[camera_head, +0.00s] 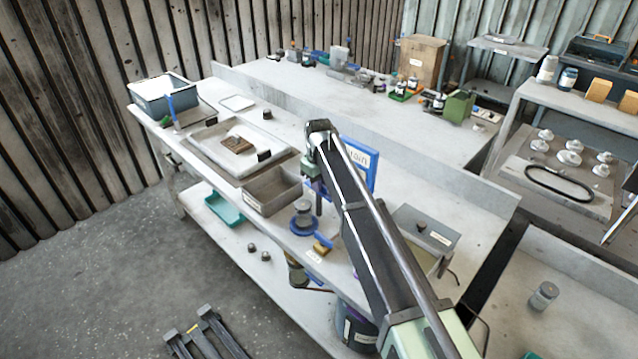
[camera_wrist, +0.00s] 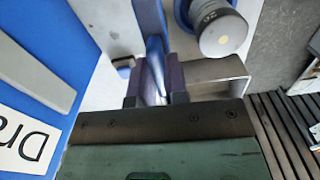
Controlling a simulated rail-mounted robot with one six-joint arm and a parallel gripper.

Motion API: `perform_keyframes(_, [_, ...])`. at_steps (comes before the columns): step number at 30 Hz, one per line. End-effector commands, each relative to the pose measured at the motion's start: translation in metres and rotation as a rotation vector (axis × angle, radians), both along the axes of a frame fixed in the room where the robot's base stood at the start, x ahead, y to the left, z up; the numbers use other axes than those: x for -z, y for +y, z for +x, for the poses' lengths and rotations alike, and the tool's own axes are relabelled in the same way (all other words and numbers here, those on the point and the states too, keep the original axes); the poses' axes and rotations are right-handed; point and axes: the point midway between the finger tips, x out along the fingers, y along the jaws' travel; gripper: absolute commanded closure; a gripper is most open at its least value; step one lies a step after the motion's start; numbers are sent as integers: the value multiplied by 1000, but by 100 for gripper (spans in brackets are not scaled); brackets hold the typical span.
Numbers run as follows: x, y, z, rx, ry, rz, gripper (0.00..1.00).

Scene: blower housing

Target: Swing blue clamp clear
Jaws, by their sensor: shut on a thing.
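In the wrist view, my gripper (camera_wrist: 158,82) has its two dark fingers closed around a narrow blue piece, which I take to be part of the blue clamp (camera_wrist: 154,52). More blue runs up from it beside a grey metal bar. A grey round part (camera_wrist: 223,32) with a blue collar sits just to the right, apart from the fingers. In the head view, my gripper (camera_head: 314,188) points down over the bench, beside the grey round part on its blue base (camera_head: 302,220). The held piece is too small and covered to make out there.
A blue sign (camera_head: 368,182) stands right behind my gripper. A grey open bin (camera_head: 272,190) is close on the left, with a tray (camera_head: 205,152) beyond. A small yellow-and-blue item (camera_head: 322,246) lies near the front edge. A grey box (camera_head: 425,232) is at right.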

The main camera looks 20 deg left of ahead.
Motion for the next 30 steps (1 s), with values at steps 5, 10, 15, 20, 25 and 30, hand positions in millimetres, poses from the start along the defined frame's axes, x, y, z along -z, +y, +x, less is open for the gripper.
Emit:
perform_keyframes(5, [0,0,0,-35,0,0,100])
perform_keyframes(10, [0,0,0,-45,1,0,100])
perform_keyframes(15, [0,0,0,-45,1,0,100])
perform_keyframes(20, [0,0,0,-44,1,0,77])
perform_keyframes(25, [0,0,0,-44,0,0,61])
perform_keyframes(30, [0,0,0,-44,0,0,61])
